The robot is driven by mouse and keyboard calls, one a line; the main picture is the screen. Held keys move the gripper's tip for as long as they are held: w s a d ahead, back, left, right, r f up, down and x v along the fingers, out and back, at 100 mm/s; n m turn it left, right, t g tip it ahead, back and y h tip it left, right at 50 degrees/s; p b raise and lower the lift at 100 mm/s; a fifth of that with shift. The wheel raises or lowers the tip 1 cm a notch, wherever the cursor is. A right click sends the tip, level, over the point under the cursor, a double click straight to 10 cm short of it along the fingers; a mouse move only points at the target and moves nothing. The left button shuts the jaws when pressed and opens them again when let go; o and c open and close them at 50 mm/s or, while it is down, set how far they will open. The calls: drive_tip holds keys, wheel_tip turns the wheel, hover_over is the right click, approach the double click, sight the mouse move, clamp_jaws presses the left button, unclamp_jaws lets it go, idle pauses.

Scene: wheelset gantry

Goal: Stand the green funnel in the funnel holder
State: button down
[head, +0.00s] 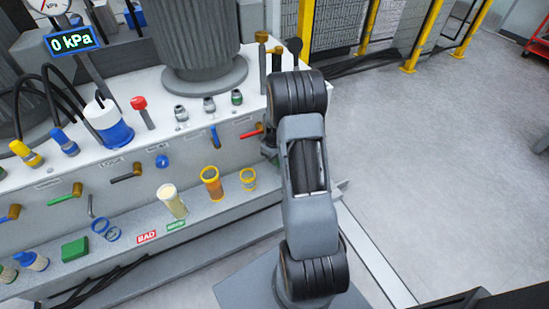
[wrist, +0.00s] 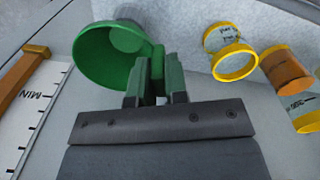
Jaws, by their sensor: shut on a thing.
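The green funnel (wrist: 98,58) is in the wrist view, tilted, with its wide mouth facing partly toward the camera. My gripper (wrist: 155,72) is shut on the funnel at the right side of its rim. The funnel's far end is mostly hidden behind its cone. In the head view my arm hides most of the gripper and the funnel. I cannot tell for sure which thing is the funnel holder.
A clear yellow-rimmed cup (wrist: 232,62) and an orange jar (wrist: 288,72) are right of the funnel. A MIN-marked scale (wrist: 35,112) is at left. The lower ledge also bears a cream filter (head: 172,203), blue rings (head: 106,229) and a green block (head: 75,249).

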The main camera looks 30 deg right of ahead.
drive_tip(key=c, duration=1.1)
unclamp_jaws()
drive_tip(key=shift+o, duration=0.2)
drive_tip(key=shift+r, duration=0.1)
wheel_tip(320, 180, up, 14)
drive_tip(key=p, duration=0.2)
drive_tip(key=shift+f, duration=0.2)
